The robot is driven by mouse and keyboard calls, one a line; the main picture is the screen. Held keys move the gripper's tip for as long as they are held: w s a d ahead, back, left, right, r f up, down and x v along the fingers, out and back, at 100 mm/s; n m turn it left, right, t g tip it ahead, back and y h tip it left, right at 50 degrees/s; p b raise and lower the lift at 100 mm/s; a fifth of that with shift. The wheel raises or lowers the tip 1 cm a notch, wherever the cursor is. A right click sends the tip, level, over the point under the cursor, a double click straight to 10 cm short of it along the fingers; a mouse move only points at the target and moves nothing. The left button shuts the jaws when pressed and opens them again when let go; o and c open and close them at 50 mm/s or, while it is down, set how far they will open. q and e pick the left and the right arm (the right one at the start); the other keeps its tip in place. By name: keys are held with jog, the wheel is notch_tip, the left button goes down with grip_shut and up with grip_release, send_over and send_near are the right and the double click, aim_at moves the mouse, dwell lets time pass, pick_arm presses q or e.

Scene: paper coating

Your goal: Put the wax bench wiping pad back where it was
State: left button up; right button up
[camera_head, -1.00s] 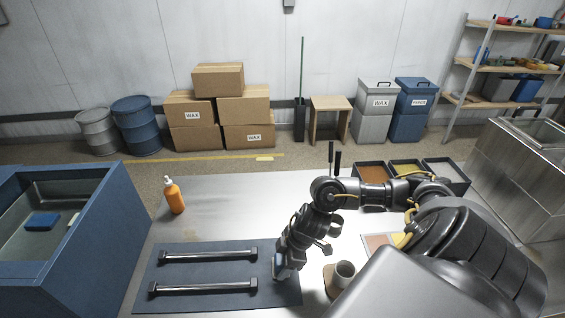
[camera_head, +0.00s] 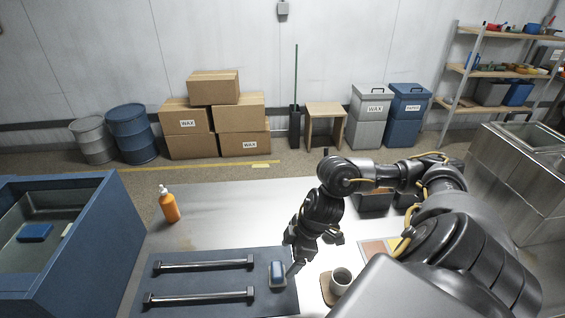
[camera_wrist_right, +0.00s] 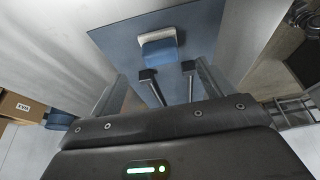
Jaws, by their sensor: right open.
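The wiping pad (camera_head: 277,274), blue with a pale layer, lies on the right part of the dark blue mat (camera_head: 208,268). The pad also shows in the right wrist view (camera_wrist_right: 159,50), ahead of the fingers. My right gripper (camera_head: 296,264) is open and empty, beside the pad and apart from it; its two fingers also show in the right wrist view (camera_wrist_right: 160,78). My left gripper is not in view.
Two metal bars (camera_head: 205,264) lie on the mat left of the pad. A cup (camera_head: 341,280) on a brown coaster stands to the right. An orange bottle (camera_head: 169,205) stands behind the mat. A blue-walled basin (camera_head: 95,235) is at left. The table's middle is clear.

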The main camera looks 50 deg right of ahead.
jog(key=shift+v, duration=2.05)
